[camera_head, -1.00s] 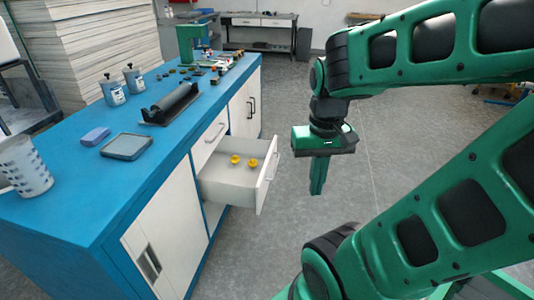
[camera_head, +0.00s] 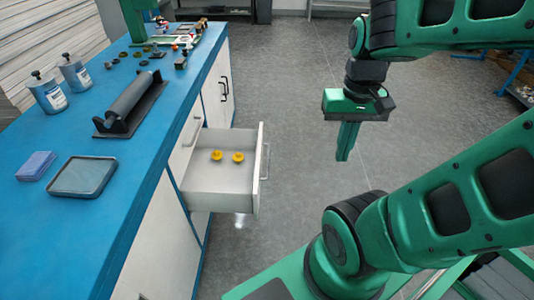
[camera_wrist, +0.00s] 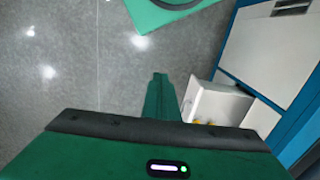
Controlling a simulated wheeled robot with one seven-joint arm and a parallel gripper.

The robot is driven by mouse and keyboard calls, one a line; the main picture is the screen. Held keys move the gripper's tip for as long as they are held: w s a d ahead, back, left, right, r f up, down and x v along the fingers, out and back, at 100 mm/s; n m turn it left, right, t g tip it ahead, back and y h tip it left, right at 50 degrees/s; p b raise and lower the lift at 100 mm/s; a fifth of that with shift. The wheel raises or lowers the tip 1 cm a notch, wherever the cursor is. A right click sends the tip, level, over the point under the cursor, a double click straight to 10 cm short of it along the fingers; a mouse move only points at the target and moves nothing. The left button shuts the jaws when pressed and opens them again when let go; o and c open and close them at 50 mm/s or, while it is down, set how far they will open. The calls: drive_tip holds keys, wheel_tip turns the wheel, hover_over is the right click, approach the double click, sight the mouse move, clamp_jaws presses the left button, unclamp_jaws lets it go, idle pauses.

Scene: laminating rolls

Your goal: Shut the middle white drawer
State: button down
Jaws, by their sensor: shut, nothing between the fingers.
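The white drawer (camera_head: 222,188) stands pulled out of the blue-topped cabinet in the head view, with two yellow knobbed pieces (camera_head: 227,156) inside. Its bar handle (camera_head: 265,161) is on the front panel, facing right. The open drawer also shows in the wrist view (camera_wrist: 207,104), partly hidden by my gripper's body. My gripper (camera_head: 345,156) points down over the floor to the right of the drawer front, apart from it. Its green fingers are together with nothing between them; they also show in the wrist view (camera_wrist: 158,78).
The blue worktop (camera_head: 140,160) carries a black roller (camera_head: 130,104), a grey tray (camera_head: 82,177), a purple block (camera_head: 36,166) and two canisters (camera_head: 61,84). A closed white drawer front (camera_head: 186,147) lies beside the open one. The floor (camera_head: 300,100) right of the cabinet is clear.

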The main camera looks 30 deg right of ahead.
drive_tip(key=w+d+f+n+t+y, duration=0.1)
drive_tip(key=w+d+f+t, duration=0.3)
drive_tip(key=w+f, duration=1)
drive_tip(key=w+d+f+t+y, duration=0.1)
drive_tip(key=w+d+f+t, duration=0.25)
drive_tip(key=w+f, duration=1.05)
drive_tip(key=w+a+f, duration=0.1)
drive_tip(key=w+f, duration=0.1)
drive_tip(key=w, duration=0.1)
drive_tip(key=w+a+f, duration=0.1)
drive_tip(key=w+f, duration=0.1)
drive_tip(key=w, duration=0.1)
drive_tip(key=w+a+f, duration=0.2)
drive_tip(key=w, duration=0.1)
drive_tip(key=shift+a, duration=0.1)
drive_tip(key=shift+w+a, duration=0.3)
drive_tip(key=shift+a, duration=0.1)
